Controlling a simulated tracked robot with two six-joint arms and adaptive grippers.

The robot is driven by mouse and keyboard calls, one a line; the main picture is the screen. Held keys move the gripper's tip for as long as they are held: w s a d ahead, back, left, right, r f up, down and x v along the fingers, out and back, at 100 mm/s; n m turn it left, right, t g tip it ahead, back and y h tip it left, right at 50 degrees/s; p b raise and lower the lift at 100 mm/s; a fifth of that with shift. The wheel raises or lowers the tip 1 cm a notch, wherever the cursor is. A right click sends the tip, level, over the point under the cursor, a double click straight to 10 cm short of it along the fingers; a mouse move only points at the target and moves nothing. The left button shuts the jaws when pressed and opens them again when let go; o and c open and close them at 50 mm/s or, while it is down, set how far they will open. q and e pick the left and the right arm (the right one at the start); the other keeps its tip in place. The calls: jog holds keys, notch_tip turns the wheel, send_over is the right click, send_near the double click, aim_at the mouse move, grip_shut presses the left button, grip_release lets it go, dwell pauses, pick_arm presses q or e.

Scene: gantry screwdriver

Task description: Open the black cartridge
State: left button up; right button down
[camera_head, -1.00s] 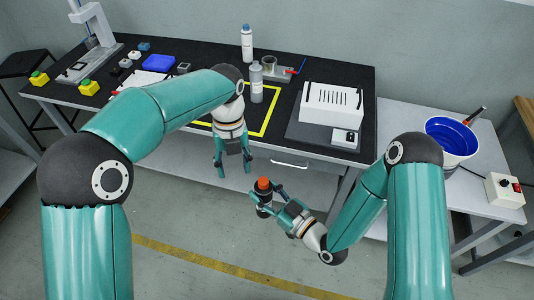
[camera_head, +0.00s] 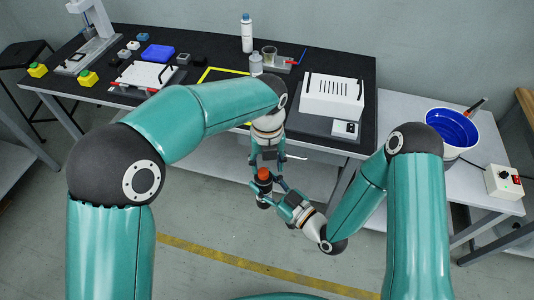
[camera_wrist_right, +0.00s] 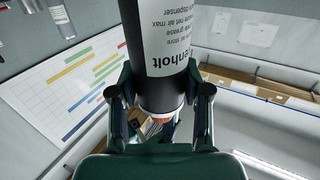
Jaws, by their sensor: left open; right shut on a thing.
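The black cartridge (camera_head: 264,190) with an orange-red cap (camera_head: 263,174) stands roughly upright in the air, in front of the bench edge. My right gripper (camera_head: 271,193) is shut on its black body from the lower right. In the right wrist view the cartridge (camera_wrist_right: 160,55) lies between the fingers, with a white printed label partly showing. My left gripper (camera_head: 267,167) is open, pointing down from above, right at the cap. Its fingers are to either side of the cap or just behind it; I cannot tell whether they touch it.
The black bench (camera_head: 215,60) behind carries a white slotted box (camera_head: 332,97), bottles, a blue block (camera_head: 158,53) and small parts. The floor in front is clear.

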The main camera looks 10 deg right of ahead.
pick_arm(q)
jog(key=shift+f, duration=0.5)
jog(key=shift+o, duration=0.3)
